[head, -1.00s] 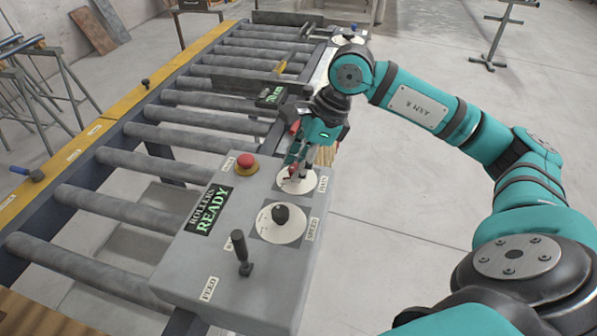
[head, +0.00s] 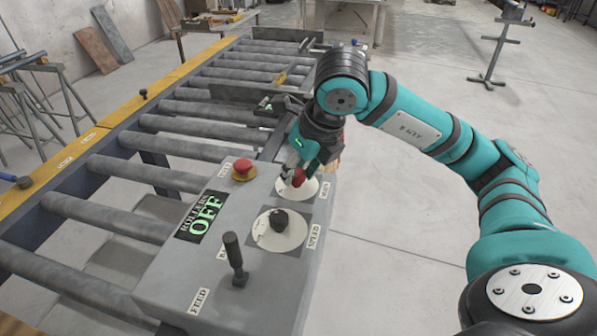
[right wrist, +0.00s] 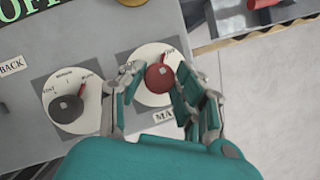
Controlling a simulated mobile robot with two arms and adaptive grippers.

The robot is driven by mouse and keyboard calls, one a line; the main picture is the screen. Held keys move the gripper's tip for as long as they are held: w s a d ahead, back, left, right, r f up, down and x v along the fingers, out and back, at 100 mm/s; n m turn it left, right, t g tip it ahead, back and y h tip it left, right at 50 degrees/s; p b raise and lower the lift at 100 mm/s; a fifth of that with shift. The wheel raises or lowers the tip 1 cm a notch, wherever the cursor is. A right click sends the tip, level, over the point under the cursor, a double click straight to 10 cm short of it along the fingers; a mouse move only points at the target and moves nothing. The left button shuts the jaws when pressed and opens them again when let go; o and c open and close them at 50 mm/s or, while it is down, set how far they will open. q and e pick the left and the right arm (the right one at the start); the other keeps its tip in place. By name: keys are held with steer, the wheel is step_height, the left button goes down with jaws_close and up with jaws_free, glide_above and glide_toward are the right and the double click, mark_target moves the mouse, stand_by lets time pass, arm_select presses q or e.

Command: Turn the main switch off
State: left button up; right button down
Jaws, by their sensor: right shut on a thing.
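The main switch is a red rotary knob (right wrist: 159,78) on a round white dial (head: 311,187) on the grey control panel (head: 185,268). In the right wrist view its pointer aims up and to the right. My right gripper (right wrist: 157,82) has its fingers on both sides of the knob and is shut on it. In the head view this gripper (head: 291,177) reaches down from above and partly hides the knob and dial. The panel's display (head: 201,215) reads "ROLLERS OFF". My left gripper is not in view.
A black speed knob (head: 278,219) on its own dial sits close to the main switch. A red emergency button (head: 243,168) and an upright black feed lever (head: 234,256) also stand on the panel. A roller conveyor (head: 140,172) runs alongside. Open floor lies right of the panel.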

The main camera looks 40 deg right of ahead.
steer(key=shift+m+h, duration=0.5)
steer(key=shift+m, duration=0.7)
steer(key=c, duration=1)
jaws_free()
steer(key=shift+b, duration=0.3)
steer(key=v, duration=1.2)
